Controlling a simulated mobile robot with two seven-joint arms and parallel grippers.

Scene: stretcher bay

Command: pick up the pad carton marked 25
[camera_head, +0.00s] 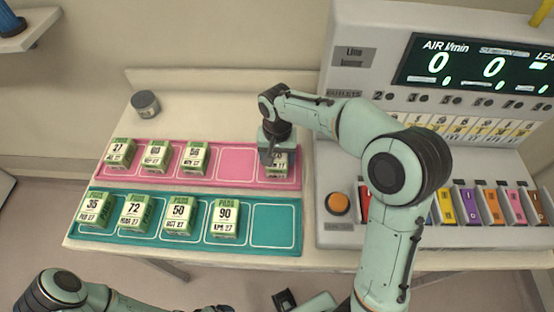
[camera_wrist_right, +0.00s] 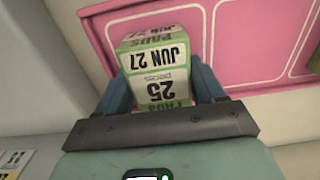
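The pad carton marked 25 (camera_wrist_right: 160,88) is white and green, with "JUN 27" on its other visible face. In the head view the carton (camera_head: 278,165) is at the right end of the pink mat (camera_head: 236,176), partly hidden by my right gripper (camera_head: 274,150). In the right wrist view the two blue fingers of this gripper (camera_wrist_right: 163,85) flank the carton closely on both sides. I cannot tell whether they press on it.
Cartons 60 (camera_head: 158,154) and 50 (camera_head: 179,216) are among several others on the pink and teal (camera_head: 272,228) mats. A dark jar (camera_head: 146,104) stands behind. The air panel (camera_head: 440,75) with an orange button (camera_head: 338,204) stands close to the right of my gripper.

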